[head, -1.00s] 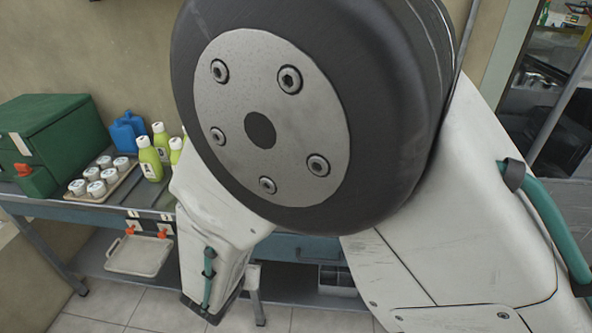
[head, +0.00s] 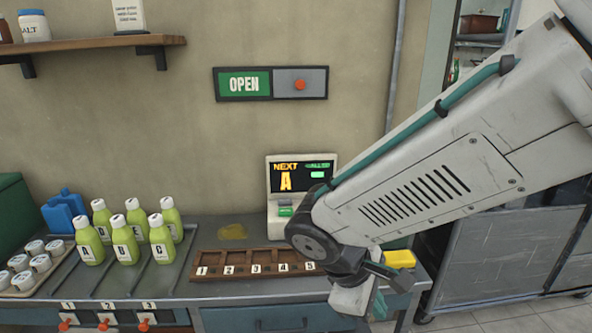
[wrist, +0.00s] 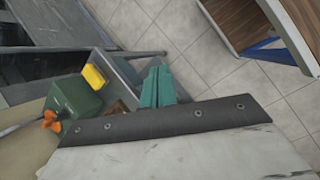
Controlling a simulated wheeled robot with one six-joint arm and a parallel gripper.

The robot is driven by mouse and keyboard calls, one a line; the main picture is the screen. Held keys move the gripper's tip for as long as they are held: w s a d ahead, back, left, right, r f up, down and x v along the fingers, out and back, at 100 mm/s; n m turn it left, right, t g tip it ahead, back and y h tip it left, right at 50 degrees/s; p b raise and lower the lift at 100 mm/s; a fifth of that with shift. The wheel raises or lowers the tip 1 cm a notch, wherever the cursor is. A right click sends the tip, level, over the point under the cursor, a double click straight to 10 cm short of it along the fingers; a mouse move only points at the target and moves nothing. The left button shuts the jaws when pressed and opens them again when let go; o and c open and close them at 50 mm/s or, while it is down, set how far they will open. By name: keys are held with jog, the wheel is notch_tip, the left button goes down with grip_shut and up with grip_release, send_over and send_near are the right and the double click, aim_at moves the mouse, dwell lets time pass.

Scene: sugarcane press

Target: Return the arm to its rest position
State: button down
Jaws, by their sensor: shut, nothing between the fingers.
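My arm (head: 430,180) reaches in from the upper right of the head view, sloping down to the left. My gripper (head: 379,306) hangs at its lower end, in front of the bench's right part, and is partly hidden by my wrist. In the wrist view my gripper (wrist: 158,70) shows two teal fingers side by side, closed together with nothing between them. They point over the pale tiled floor beside the bench edge.
The bench holds labelled green bottles (head: 122,240), a numbered wooden rack (head: 240,262), a display showing "NEXT A" (head: 301,178) and a yellow block (head: 400,258). A green box with an orange knob (wrist: 75,103) lies left in the wrist view. Floor (wrist: 200,60) is clear.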

jog(key=s+d+r+m+y, duration=0.5)
jog(key=s+d+r+m, duration=0.5)
jog(key=d+m, duration=0.2)
jog(key=shift+s+d+r+t+y, duration=0.2)
jog(key=shift+d+r+t+y, duration=0.15)
jog(key=shift+d, duration=0.25)
